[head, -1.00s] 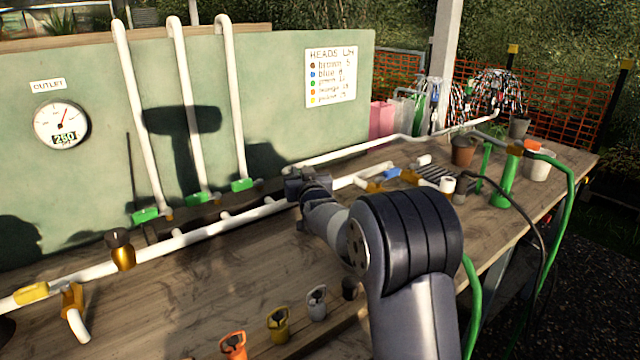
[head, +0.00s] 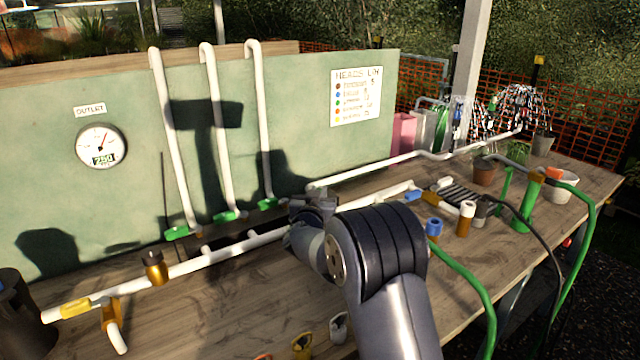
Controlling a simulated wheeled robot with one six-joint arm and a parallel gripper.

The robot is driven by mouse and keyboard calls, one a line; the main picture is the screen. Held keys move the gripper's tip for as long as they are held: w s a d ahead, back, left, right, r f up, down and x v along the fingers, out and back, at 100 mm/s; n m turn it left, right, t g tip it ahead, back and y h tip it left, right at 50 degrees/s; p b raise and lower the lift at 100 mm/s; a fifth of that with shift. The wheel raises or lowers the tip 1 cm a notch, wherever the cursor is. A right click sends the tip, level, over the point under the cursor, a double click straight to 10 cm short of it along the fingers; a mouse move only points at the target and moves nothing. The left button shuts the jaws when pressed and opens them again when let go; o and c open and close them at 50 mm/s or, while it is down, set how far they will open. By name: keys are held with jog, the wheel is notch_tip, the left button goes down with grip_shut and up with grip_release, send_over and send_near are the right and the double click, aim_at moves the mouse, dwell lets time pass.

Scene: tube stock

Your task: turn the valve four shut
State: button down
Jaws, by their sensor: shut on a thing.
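Three green valve handles sit at the feet of the white upright pipes: one at left (head: 177,233), one in the middle (head: 228,216) and one at right (head: 268,204). My gripper (head: 312,203) is just right of the third handle, low by the panel, where a fourth white pipe (head: 365,170) starts and runs right. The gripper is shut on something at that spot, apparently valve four. The gripper and wrist hide that valve, so its handle angle cannot be seen.
The outlet gauge (head: 101,147) hangs on the green panel (head: 300,120). A white pipe (head: 195,265) with a brass fitting (head: 154,268) runs along the bench. A green hose (head: 465,270), a blue-topped fitting (head: 434,228) and pots stand right.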

jog(key=shift+a+r+m+h+p, duration=0.15)
jog(key=shift+m+h+p, duration=0.25)
jog(key=shift+h+p, duration=0.3)
jog(key=c, duration=1.4)
grip_release()
jog(key=shift+y, duration=0.3)
jog(key=shift+o, duration=0.2)
jog(key=v, duration=1)
jog(key=shift+s+a+b, duration=0.2)
jog(key=shift+s+b, duration=0.15)
jog(key=shift+b, duration=0.1)
